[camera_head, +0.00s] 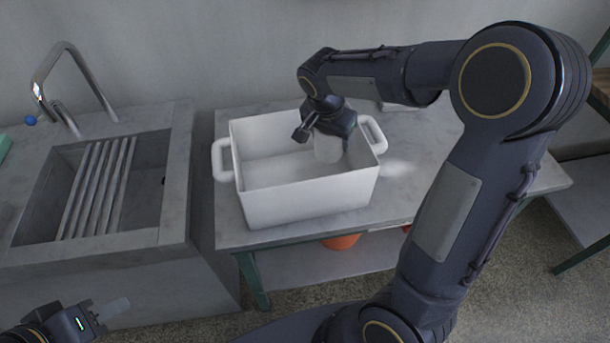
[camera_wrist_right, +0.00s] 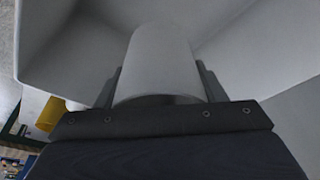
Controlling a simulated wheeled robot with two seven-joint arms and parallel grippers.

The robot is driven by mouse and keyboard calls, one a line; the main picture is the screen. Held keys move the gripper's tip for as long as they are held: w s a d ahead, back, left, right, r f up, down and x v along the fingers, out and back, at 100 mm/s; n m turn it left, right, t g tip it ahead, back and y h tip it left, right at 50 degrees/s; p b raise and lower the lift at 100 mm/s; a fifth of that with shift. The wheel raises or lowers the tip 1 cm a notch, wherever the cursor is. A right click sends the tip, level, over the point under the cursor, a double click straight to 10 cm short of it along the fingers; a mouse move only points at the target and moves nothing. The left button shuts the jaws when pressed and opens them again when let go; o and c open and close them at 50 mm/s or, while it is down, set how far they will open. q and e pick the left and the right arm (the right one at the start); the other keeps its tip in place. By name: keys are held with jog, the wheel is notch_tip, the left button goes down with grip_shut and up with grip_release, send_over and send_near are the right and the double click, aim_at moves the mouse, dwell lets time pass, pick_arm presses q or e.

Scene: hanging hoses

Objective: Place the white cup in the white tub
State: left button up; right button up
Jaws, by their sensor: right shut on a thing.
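The white tub (camera_head: 305,200) stands on the grey table, with a handle at each side. The white cup (camera_head: 327,149) is inside the tub's opening, near its right back part. My right gripper (camera_head: 326,134) reaches in from above and is shut on the cup. In the right wrist view the cup (camera_wrist_right: 161,62) sits between the two fingers, with the tub's walls (camera_wrist_right: 70,60) around it. I cannot tell whether the cup touches the tub's floor. My left gripper (camera_head: 112,308) is at the lower left, away from the tub; its jaw opening is unclear.
A stone sink (camera_head: 172,190) with a slatted rack (camera_head: 98,188) and a chrome faucet (camera_head: 62,75) is at the left. An orange object (camera_head: 341,242) is below the table (camera_head: 235,232). A yellow object (camera_wrist_right: 48,113) shows in the wrist view.

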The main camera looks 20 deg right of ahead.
aim_at(330, 140)
notch_tip(330, 140, down, 9)
jog(key=shift+f, duration=0.2)
dwell(0.3)
jog(key=shift+f, duration=0.1)
jog(key=o, duration=1.1)
jog(key=shift+c, duration=0.2)
jog(key=shift+r, duration=0.25)
jog(key=v, duration=1.2)
